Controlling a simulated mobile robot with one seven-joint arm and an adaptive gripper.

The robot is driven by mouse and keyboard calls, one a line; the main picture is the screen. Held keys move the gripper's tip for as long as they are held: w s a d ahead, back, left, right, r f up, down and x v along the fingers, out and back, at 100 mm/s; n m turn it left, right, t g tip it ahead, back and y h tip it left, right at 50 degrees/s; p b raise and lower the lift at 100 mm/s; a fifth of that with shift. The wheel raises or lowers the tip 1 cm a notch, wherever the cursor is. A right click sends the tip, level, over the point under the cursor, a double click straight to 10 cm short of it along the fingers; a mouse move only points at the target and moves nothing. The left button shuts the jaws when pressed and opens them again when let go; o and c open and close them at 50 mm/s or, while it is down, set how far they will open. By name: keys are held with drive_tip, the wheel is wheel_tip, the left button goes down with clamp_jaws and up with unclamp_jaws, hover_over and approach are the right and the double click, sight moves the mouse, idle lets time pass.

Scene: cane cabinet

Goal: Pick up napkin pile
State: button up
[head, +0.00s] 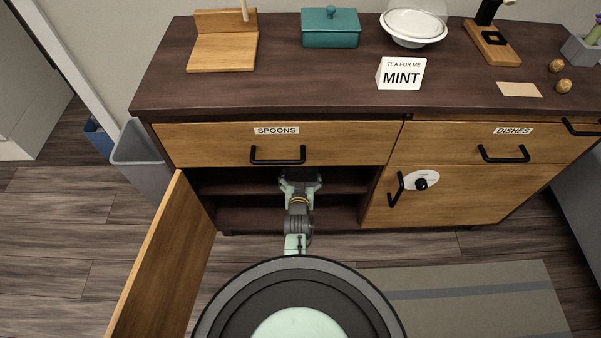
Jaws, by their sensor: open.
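My gripper (300,178) is open at the mouth of the open lower-left compartment (235,190) of the dark wood cabinet, just below the drawer labelled SPOONS. Its fingertips are partly lost in the shade under the drawer front. I see no napkin pile in the head view. The inside of the compartment is dark, and its upper and back parts are hidden by the drawer front and by my arm.
The compartment's wooden door (160,265) stands swung open at left. The SPOONS drawer handle (277,160) juts out above my gripper. The right-hand door (455,195) is shut. A grey bin (140,160) stands left of the cabinet. A grey striped rug (470,300) lies in front.

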sight(300, 173)
drive_tip(key=b+x, duration=0.4)
drive_tip(key=x, duration=0.1)
drive_tip(key=shift+a+f+b, duration=0.3)
drive_tip(key=shift+f+b, duration=0.05)
drive_tip(key=shift+w, duration=0.4)
drive_tip(key=shift+c, duration=0.3)
drive_tip(key=c, duration=1.2)
